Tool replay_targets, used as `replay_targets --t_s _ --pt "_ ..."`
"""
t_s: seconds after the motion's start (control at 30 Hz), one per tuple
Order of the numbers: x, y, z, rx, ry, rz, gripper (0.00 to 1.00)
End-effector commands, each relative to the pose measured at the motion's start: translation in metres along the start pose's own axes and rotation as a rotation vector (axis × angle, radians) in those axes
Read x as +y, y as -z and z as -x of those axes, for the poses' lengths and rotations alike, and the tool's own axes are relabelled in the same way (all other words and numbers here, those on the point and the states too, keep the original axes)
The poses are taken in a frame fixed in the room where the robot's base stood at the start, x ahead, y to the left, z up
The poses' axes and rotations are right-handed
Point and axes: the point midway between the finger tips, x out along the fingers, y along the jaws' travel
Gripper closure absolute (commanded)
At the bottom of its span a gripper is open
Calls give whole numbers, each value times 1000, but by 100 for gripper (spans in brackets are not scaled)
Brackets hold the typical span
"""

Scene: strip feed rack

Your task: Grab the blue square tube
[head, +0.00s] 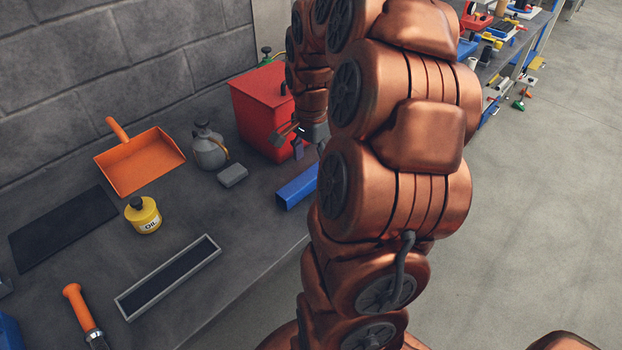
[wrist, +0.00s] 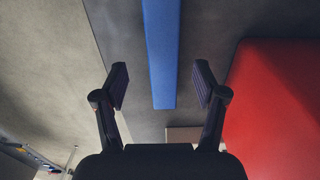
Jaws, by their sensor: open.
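The blue square tube (head: 297,187) lies on the grey workbench, near its front edge and partly hidden behind my arm in the head view. In the wrist view the blue square tube (wrist: 162,60) runs from the top edge down to a near end between and just beyond my fingertips. My gripper (wrist: 162,85) is open and empty, one finger on each side of the tube's line, touching neither side. In the head view my gripper (head: 297,140) shows small beside the red box, above the bench and behind the tube.
A red box (head: 262,108) stands close beside my gripper; it also fills the right of the wrist view (wrist: 275,100). A grey block (head: 232,176), a grey can (head: 209,150), an orange dustpan (head: 140,163), a yellow oil tin (head: 143,217) and a narrow tray (head: 133,308) are left.

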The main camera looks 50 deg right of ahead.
Motion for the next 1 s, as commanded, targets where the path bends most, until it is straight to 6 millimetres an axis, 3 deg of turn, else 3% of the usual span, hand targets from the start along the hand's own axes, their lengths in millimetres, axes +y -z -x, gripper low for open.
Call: replay_targets --t_s 0.33,0.6,0.87,1.0 --pt "-2 1 -23 -2 0 3 29" --pt "-3 3 -58 -2 -1 4 29" --pt "-4 3 -63 1 2 3 29" --pt "-4 3 -63 1 3 3 42"
